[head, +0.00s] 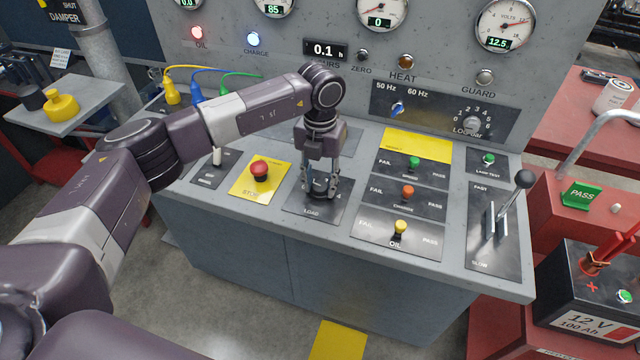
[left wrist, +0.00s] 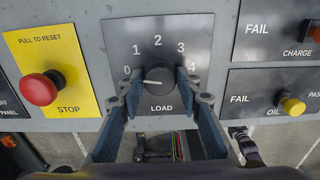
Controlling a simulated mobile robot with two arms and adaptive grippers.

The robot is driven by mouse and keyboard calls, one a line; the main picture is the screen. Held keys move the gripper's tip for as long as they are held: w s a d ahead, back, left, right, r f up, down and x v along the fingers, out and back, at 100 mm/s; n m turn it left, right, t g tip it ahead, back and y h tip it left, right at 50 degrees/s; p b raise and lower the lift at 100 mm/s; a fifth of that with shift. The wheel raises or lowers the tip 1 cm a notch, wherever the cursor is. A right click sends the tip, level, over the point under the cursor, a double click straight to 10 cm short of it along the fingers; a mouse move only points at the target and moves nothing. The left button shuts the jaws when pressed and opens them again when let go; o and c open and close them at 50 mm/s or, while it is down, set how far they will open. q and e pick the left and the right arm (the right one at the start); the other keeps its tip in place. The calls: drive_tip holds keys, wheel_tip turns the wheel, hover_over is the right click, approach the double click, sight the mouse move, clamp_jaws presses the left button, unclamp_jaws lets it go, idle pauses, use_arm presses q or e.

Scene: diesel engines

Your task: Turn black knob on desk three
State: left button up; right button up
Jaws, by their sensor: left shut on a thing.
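The black knob (left wrist: 158,78) sits on the dark LOAD plate (left wrist: 122,32), marked 0 to 4, on the sloping desk. In the left wrist view its white pointer line points left, close to the 0. My left gripper (head: 320,193) reaches down onto the LOAD plate (head: 318,214) in the head view and hides most of the knob there. In the left wrist view the fingers of my left gripper (left wrist: 155,88) stand on both sides of the knob and are shut on it. My right gripper is in neither view.
Left of the plate is a red stop button (head: 260,170) on a yellow plate. To the right are green, orange and yellow (head: 401,227) buttons on FAIL/PASS plates. A black-knobbed lever (head: 524,179) stands at the desk's right. Gauges line the upright panel behind.

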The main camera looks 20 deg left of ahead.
sight(320, 186)
use_arm(q)
drive_tip(key=shift+w+r, duration=0.1)
idle(0.3)
drive_tip(key=o, duration=1.2)
drive_tip(key=shift+c, duration=0.2)
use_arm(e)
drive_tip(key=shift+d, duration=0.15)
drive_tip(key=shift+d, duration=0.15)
use_arm(q)
wheel_tip(320, 186, up, 12)
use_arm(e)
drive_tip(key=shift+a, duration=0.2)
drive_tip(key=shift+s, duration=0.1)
